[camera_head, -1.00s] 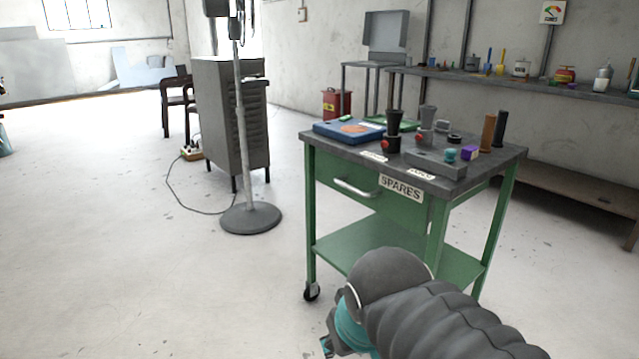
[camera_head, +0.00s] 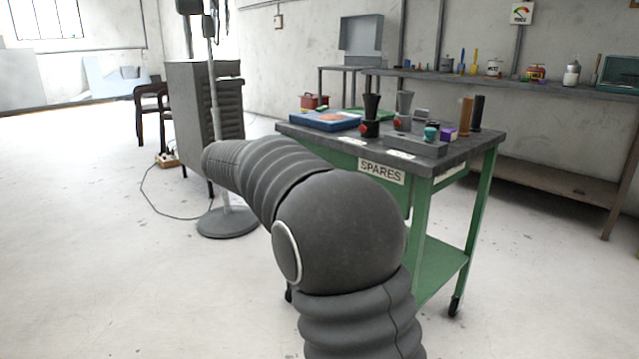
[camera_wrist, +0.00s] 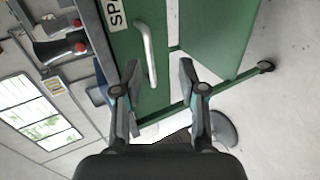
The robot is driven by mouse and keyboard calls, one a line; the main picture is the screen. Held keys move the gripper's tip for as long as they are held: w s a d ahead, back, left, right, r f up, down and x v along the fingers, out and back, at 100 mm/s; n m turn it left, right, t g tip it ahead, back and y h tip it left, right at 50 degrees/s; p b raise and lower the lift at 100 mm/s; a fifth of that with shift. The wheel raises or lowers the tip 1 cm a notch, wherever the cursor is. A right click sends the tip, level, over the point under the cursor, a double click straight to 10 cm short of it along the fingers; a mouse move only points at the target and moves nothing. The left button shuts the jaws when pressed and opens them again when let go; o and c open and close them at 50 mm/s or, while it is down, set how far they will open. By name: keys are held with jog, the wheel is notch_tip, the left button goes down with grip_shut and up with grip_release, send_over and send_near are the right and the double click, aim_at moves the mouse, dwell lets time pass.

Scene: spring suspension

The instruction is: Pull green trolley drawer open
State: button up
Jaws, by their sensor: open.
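The green trolley (camera_head: 437,262) stands ahead with a grey top and a "SPARES" label (camera_head: 381,171) on its front. My arm hides most of its drawer front in the head view. In the wrist view the green drawer front (camera_wrist: 128,48) shows its pale bar handle (camera_wrist: 147,55), and the picture is turned on its side. My gripper (camera_wrist: 158,75) is open and empty. The handle lies just beyond the fingertips, between them and nearer the left finger. I see no contact with the handle. The drawer looks shut. My gripper is hidden in the head view.
The trolley top holds a blue case (camera_head: 325,121), dark cups and small parts. A stand with a round base (camera_head: 228,222) and a grey cabinet (camera_head: 190,110) are to the left. A shelf (camera_head: 550,92) runs along the back wall. Floor at the left front is clear.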

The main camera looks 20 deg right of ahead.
jog(key=w+a+f+h+b, duration=0.1)
jog(key=w+f+h, duration=0.15)
jog(key=w, duration=0.55)
jog(key=shift+t, duration=0.4)
jog(key=x, duration=0.9)
jog(key=r+x, duration=0.1)
jog(key=x, duration=0.3)
jog(key=shift+w+d+b, duration=0.1)
jog(key=shift+d+b, duration=0.2)
grip_shut()
